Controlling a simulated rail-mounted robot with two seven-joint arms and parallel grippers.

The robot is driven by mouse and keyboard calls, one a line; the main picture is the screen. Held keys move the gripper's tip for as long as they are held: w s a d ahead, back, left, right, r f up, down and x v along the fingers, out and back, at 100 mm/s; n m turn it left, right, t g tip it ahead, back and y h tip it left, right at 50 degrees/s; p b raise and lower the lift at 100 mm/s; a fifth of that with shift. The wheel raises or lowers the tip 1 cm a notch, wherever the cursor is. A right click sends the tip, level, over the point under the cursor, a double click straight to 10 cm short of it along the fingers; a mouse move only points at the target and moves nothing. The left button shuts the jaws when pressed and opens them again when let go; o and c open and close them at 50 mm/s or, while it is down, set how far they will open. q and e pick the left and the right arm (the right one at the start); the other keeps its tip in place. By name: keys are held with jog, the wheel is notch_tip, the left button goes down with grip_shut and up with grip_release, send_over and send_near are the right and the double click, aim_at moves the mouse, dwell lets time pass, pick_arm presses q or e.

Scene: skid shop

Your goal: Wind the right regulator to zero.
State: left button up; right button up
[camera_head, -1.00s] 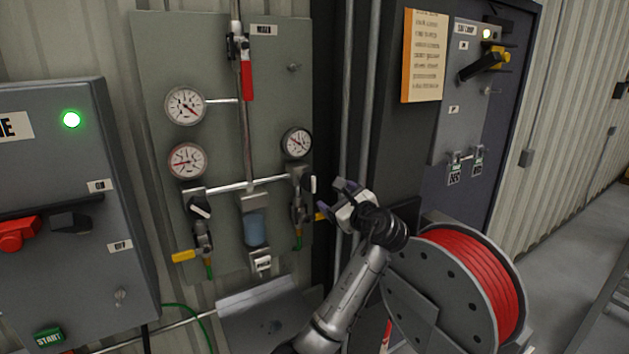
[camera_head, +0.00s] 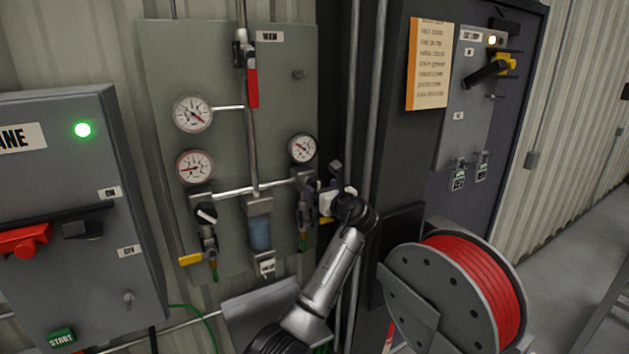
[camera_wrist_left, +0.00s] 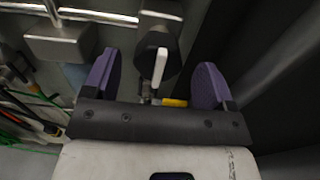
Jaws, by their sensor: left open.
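The right regulator (camera_head: 304,206) is on the grey-green wall panel (camera_head: 285,100), below the small right gauge (camera_head: 302,148). In the head view my left gripper (camera_head: 318,190) is at the regulator's right side and partly covers it. In the left wrist view the regulator's dark knob with a white bar (camera_wrist_left: 158,58) shows between the two purple fingers of the open left gripper (camera_wrist_left: 157,80). I see no clear finger contact with the knob. The gauge needle is too small to read surely. My right gripper is not in view.
Left on the panel is another regulator (camera_head: 206,214) below two gauges. A red-handled valve (camera_head: 252,86) is above. A grey filter with a blue bowl (camera_head: 260,233) hangs between the regulators. A red hose reel (camera_head: 470,285) stands right of my arm.

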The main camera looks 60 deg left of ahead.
aim_at(320, 187)
pick_arm(q)
jog(key=shift+w+a+p, duration=0.1)
jog(key=shift+a+p, duration=0.35)
jog(key=shift+a, duration=1.8)
jog(key=shift+c, duration=0.3)
jog(key=c, duration=0.8)
